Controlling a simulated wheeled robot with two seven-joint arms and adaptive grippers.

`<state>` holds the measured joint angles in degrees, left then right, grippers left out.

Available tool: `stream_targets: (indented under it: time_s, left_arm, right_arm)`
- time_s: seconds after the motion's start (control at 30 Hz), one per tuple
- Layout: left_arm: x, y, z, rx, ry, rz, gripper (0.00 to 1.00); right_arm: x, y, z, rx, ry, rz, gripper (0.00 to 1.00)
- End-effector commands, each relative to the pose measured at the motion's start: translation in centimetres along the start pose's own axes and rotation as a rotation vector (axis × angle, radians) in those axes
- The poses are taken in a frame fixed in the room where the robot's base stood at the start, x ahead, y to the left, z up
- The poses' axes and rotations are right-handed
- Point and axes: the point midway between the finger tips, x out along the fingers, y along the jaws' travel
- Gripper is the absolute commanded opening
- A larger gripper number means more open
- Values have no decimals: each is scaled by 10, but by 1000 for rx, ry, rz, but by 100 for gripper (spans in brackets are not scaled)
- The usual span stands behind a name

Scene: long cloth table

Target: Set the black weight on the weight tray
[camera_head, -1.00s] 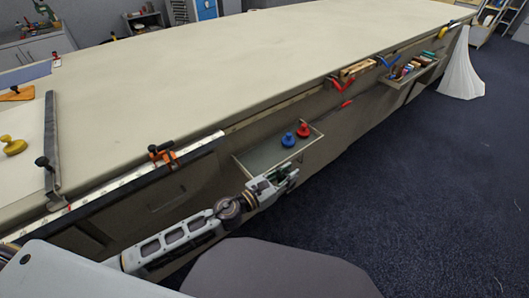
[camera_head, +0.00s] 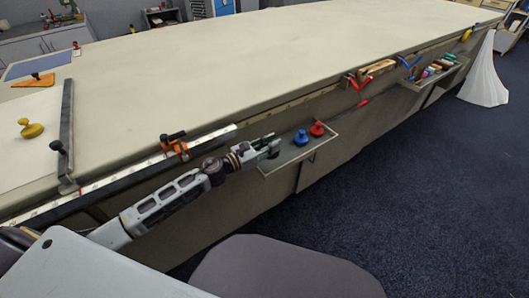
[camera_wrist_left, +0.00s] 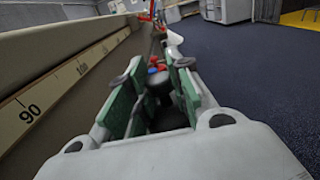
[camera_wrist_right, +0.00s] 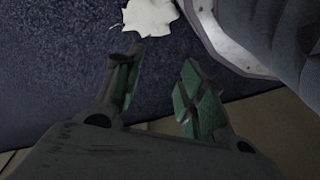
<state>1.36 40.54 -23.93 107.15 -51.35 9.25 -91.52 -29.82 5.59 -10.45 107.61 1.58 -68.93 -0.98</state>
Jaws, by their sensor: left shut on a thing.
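The weight tray (camera_head: 292,158) is a shallow tray on the table's side, with a blue weight (camera_head: 301,138) and a red weight (camera_head: 317,129) on it. My left gripper (camera_head: 272,149) is at the tray's left end. It is shut on the black weight (camera_wrist_left: 166,118), a dark shape between the green finger pads in the left wrist view. The fingers hide part of it, and I cannot tell whether it touches the tray. My right gripper (camera_wrist_right: 158,92) is open and empty in the right wrist view, away from the tray.
The long cloth table (camera_head: 250,75) has a scale rail (camera_head: 110,185) with an orange clamp (camera_head: 174,147) along its edge. A second tray (camera_head: 437,78) with several items is farther right. A yellow weight (camera_head: 31,128) lies on the tabletop at left.

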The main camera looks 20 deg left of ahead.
Motion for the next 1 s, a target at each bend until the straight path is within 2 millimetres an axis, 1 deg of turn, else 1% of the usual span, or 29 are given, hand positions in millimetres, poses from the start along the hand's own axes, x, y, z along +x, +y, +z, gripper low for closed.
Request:
stream_targets:
  time_s: [0.03, 0.2, 0.3, 0.5, 0.87, 1.0]
  left_arm:
    - [0, 10, 1, 2, -3, 2, 0]
    - [0, 36, 2, 3, -3, 2, 0]
    - [0, 34, -14, -3, -2, 1, 0]
    - [0, 34, -28, 0, -2, 1, 0]
    - [0, 33, -29, 2, -2, 0, 0]
    - [0, 33, -36, -1, -2, 0, 0]
  right_arm:
    - [-2, -1, 0, 0, -1, -2, 40]
    - [-14, -3, -5, -2, -1, -6, 40]
    - [-26, -8, -8, 1, 6, -16, 40]
    - [-35, -8, -11, -2, 15, -17, 40]
    - [-36, -8, -12, -3, 19, -16, 40]
    - [-35, -8, -13, -3, 21, -16, 40]
